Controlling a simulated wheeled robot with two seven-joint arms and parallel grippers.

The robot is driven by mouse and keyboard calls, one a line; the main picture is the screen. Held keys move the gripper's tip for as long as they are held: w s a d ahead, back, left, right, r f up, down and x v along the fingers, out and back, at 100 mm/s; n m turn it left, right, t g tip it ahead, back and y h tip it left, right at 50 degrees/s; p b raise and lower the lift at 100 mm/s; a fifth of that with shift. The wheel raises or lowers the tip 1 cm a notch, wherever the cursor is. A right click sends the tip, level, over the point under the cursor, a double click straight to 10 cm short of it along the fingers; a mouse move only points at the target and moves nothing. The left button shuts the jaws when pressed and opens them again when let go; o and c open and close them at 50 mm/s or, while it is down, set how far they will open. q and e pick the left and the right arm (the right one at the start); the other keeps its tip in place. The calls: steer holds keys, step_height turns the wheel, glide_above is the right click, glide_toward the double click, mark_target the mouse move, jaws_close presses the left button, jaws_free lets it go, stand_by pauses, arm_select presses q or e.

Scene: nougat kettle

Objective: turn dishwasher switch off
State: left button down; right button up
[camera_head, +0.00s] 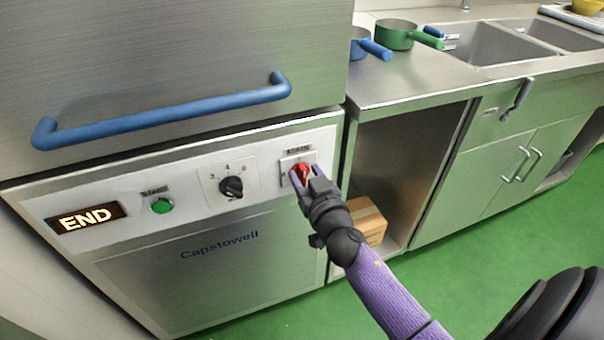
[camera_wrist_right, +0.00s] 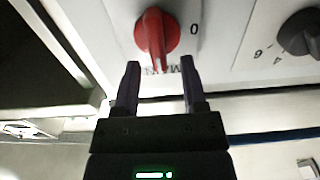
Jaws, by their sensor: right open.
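The dishwasher (camera_head: 205,265) fills the left of the head view. Its front panel has a red rotary switch (camera_head: 301,171) at the right end, on a white plate. In the right wrist view the red switch (camera_wrist_right: 157,32) shows large, its grip pointing down towards a partly hidden label, with a "0" mark to its right. My right gripper (camera_head: 304,174) is at the switch. In the wrist view its two fingers (camera_wrist_right: 158,66) are apart, one on each side of the grip's lower end, with visible gaps. My left gripper is out of view.
The panel also has a black dial (camera_head: 231,187), a green button (camera_head: 161,205) and a lit "END" display (camera_head: 86,218). A blue handle (camera_head: 165,115) juts out above. A cardboard box (camera_head: 368,220) sits in the open bay right. Green floor is clear in front.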

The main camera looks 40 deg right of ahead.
steer(key=shift+w+d, duration=0.2)
steer(key=shift+w, duration=0.4)
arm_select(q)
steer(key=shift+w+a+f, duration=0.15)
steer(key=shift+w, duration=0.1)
arm_select(e)
steer(key=c, duration=0.3)
jaws_close()
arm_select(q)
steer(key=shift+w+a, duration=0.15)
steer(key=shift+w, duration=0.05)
